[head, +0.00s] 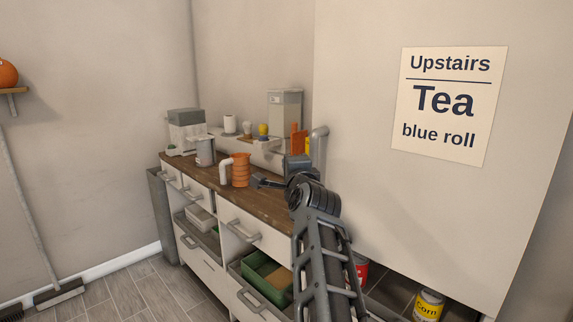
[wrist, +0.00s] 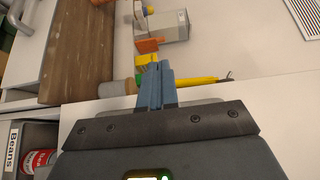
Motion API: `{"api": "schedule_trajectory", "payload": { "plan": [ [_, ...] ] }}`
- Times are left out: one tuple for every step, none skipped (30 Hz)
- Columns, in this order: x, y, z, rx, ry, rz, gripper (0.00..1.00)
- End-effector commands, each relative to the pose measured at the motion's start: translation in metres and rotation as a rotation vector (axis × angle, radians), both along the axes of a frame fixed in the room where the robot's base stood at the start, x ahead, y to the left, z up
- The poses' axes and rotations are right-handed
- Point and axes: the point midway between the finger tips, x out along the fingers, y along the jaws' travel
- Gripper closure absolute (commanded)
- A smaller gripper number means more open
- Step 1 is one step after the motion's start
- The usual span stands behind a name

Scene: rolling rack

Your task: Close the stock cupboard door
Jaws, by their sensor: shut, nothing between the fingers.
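The large white panel (head: 440,215) fills the right of the head view and looks like the stock cupboard door; a sign reading "Upstairs Tea blue roll" (head: 451,105) is on it. Cans show below its lower edge, so it seems to stand open. A grey upright bar (head: 320,150), perhaps its handle, is at its left edge, partly behind my arm. My gripper (head: 258,181) is shut and empty, left of the panel's edge and above the wooden counter. In the wrist view the closed fingers (wrist: 155,85) point past a pale edge; contact cannot be told.
The wooden counter (head: 205,178) holds an orange jug (head: 240,170), a canister (head: 205,151) and a dispenser (head: 285,115). A drawer with a green tray (head: 262,270) is open below. A corn can (head: 429,305) stands under the panel. A broom (head: 58,292) leans left; floor between is clear.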

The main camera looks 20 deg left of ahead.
Motion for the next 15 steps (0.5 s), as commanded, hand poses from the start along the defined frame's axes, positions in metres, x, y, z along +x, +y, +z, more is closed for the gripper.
{"api": "schedule_trajectory", "payload": {
  "plan": [
    [-0.007, 0.006, 0.000, 0.001, 0.000, 0.004, 1.00],
    [-0.010, 0.008, 0.001, 0.002, -0.001, 0.004, 1.00],
    [-0.014, 0.010, 0.001, 0.001, -0.002, 0.005, 1.00],
    [-0.017, 0.012, 0.000, 0.001, -0.001, 0.004, 1.00],
    [-0.020, 0.013, 0.000, 0.001, -0.002, 0.003, 1.00],
    [-0.024, 0.016, 0.000, 0.001, -0.001, 0.003, 1.00],
    [-0.028, 0.019, 0.000, 0.001, 0.000, 0.004, 1.00],
    [-0.031, 0.020, 0.000, 0.002, -0.001, 0.004, 1.00],
    [-0.037, 0.024, 0.001, 0.000, -0.002, 0.005, 1.00],
    [-0.040, 0.026, 0.000, 0.001, -0.001, 0.005, 1.00],
    [-0.044, 0.028, 0.000, 0.001, -0.001, 0.004, 1.00],
    [-0.050, 0.032, 0.000, 0.001, 0.000, 0.005, 1.00],
    [-0.054, 0.034, 0.000, 0.001, -0.001, 0.005, 1.00],
    [-0.058, 0.037, 0.000, 0.001, -0.002, 0.005, 1.00],
    [-0.064, 0.040, 0.000, 0.001, -0.001, 0.005, 1.00]
  ]
}}
